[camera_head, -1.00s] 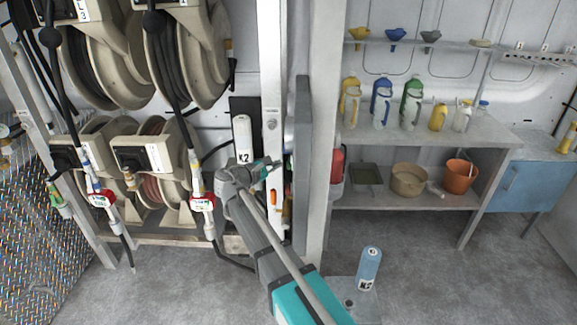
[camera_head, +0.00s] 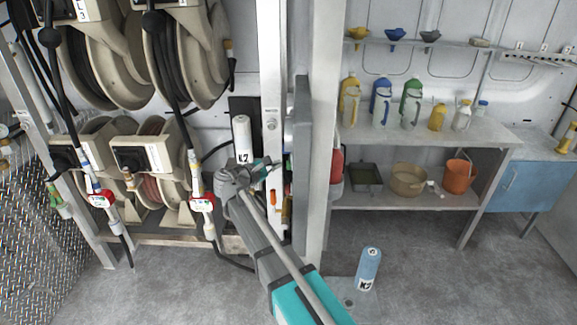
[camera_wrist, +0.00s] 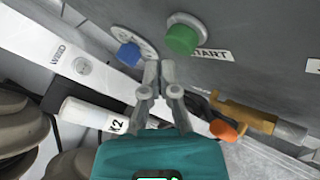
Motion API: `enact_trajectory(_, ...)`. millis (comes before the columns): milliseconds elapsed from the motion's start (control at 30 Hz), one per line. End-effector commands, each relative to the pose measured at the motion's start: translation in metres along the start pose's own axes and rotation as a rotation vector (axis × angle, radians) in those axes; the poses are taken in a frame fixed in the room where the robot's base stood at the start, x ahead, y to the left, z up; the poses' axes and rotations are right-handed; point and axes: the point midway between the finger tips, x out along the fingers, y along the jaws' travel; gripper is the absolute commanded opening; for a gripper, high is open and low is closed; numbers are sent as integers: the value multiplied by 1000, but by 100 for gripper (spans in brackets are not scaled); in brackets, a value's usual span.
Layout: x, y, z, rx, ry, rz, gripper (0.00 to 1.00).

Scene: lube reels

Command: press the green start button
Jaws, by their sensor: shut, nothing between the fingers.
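The green start button (camera_wrist: 181,40) is a round cap on a grey panel in the wrist view, with a START label (camera_wrist: 213,54) to its right. My gripper (camera_wrist: 159,71) is shut and empty. Its fingertips show just below and left of the green button in the picture, and a gap in depth is hard to judge. In the head view my gripper (camera_head: 266,166) is beside the grey cabinet's left side, and the green button cannot be made out there.
A blue button (camera_wrist: 130,54) sits left of the fingertips. An orange-tipped fitting (camera_wrist: 222,130) is below right. A white K2 cylinder (camera_head: 242,138) stands close to my gripper. A white post (camera_head: 272,100) and the grey cabinet (camera_head: 302,150) border the narrow space.

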Motion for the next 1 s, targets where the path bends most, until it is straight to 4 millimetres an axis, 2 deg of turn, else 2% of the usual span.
enact_trajectory(1000,5,-4,4,0,1,1,0)
